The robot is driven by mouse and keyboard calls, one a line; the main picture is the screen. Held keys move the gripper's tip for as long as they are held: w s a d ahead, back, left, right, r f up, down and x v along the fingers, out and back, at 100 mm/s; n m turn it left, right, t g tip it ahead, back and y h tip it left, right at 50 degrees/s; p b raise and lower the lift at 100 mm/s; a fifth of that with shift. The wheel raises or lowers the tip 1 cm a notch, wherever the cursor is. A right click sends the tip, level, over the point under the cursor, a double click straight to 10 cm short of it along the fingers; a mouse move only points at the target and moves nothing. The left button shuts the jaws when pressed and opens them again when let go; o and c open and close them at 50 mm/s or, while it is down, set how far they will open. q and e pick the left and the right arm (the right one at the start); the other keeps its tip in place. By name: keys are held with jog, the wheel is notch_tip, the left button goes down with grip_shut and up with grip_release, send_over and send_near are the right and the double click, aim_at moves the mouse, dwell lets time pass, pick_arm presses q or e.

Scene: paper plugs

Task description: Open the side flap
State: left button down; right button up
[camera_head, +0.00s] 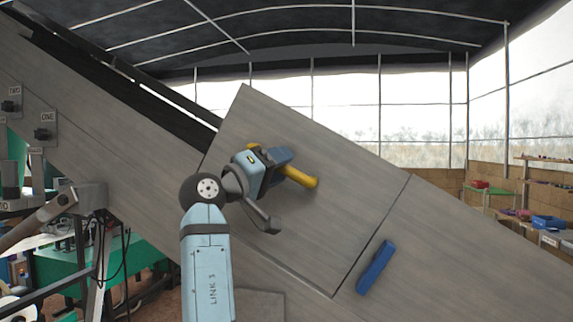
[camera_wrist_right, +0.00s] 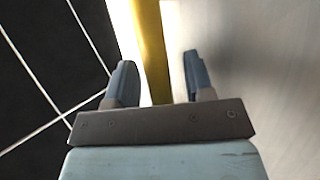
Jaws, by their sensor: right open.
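The side flap (camera_head: 345,215) is a large grey panel in the sloping machine side in the head view. A seam marks its right edge and a thin line its lower edge; I cannot tell whether it is ajar. A yellow handle (camera_head: 301,177) sticks out from its upper left part. My right gripper (camera_head: 281,156) is at that handle and open. In the right wrist view, the yellow bar (camera_wrist_right: 153,50) runs between the two spread fingers of the gripper (camera_wrist_right: 157,72), with gaps on both sides. My left gripper is not in view.
A blue bar (camera_head: 375,268) sits on the machine side just right of the flap's seam. The dark conveyor channel (camera_head: 130,88) slopes down along the upper left. Switches (camera_head: 43,134) are on the left panel. Shelves with boxes (camera_head: 525,205) stand far right.

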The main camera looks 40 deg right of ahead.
jog(key=shift+d, duration=0.1)
dwell(0.3)
jog(key=shift+c, duration=0.6)
grip_shut()
